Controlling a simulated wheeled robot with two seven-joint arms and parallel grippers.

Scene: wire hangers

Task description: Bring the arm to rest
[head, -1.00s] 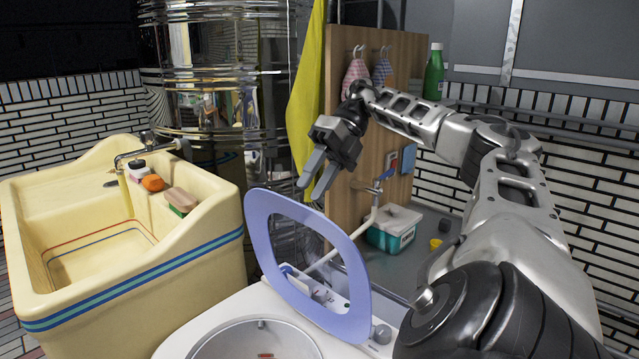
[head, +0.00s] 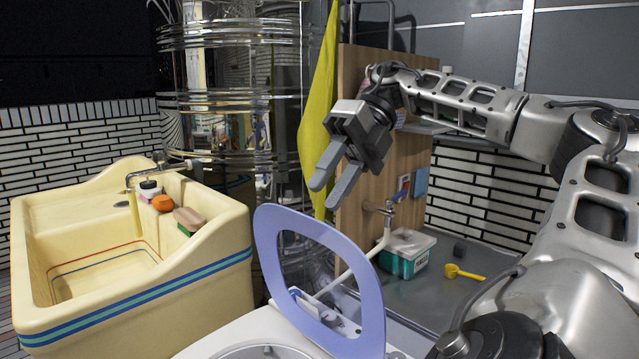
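My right arm (head: 470,110) reaches in from the right, and its gripper (head: 333,188) hangs in the air in front of the wooden panel and the yellow cloth. Its two fingers point down and left, with a gap between them and nothing held. My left gripper does not show. No wire hanger can be made out.
A cream sink (head: 130,250) with soap items stands at the left. A yellow cloth (head: 318,110) hangs beside the wooden panel (head: 365,215). A teal-and-white box (head: 405,254) and a yellow scoop (head: 462,272) lie on the grey surface behind the washer.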

